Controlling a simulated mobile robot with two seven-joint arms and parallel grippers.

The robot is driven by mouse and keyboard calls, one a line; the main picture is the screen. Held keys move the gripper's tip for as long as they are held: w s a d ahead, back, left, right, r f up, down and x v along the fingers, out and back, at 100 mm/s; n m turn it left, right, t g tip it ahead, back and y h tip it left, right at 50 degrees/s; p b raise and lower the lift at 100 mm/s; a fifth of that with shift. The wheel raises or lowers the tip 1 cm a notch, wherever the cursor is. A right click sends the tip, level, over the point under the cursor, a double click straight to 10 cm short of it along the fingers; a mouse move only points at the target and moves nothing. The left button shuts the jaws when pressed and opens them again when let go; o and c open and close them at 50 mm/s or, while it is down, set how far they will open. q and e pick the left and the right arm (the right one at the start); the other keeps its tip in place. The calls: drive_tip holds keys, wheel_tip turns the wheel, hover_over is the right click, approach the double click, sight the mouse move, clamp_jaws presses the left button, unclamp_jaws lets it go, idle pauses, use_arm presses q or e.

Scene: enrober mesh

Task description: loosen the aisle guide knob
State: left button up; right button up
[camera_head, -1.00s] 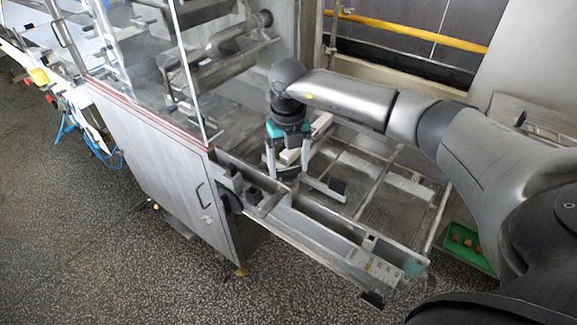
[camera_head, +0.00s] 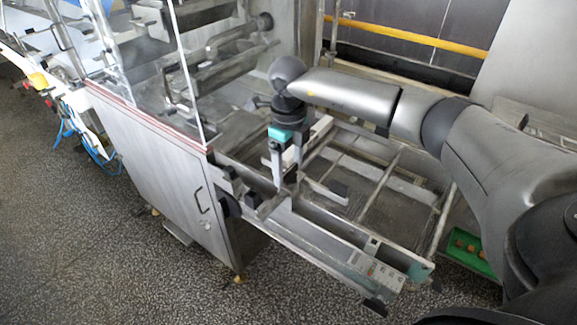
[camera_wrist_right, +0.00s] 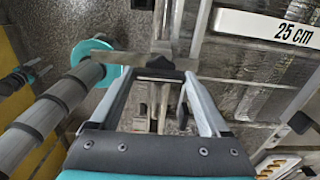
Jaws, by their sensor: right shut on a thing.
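My right gripper (camera_head: 282,184) points down at the guide rails beside the machine's front rail. In the right wrist view its fingers (camera_wrist_right: 160,76) converge on a small dark knob (camera_wrist_right: 160,63), which I take to be the aisle guide knob. The gripper is shut on it, and the fingertips hide part of it. In the head view the knob is mostly hidden by the fingers. My left gripper is not in view.
A clear panel (camera_head: 150,70) rises at the left. A green tray (camera_head: 477,262) with brown pieces lies at the right.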

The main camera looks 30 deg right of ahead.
sight(288, 170)
drive_tip(key=shift+w+r, duration=0.1)
idle(0.3)
drive_tip(key=o, duration=1.2)
drive_tip(key=shift+r, duration=0.1)
wheel_tip(288, 170, up, 15)
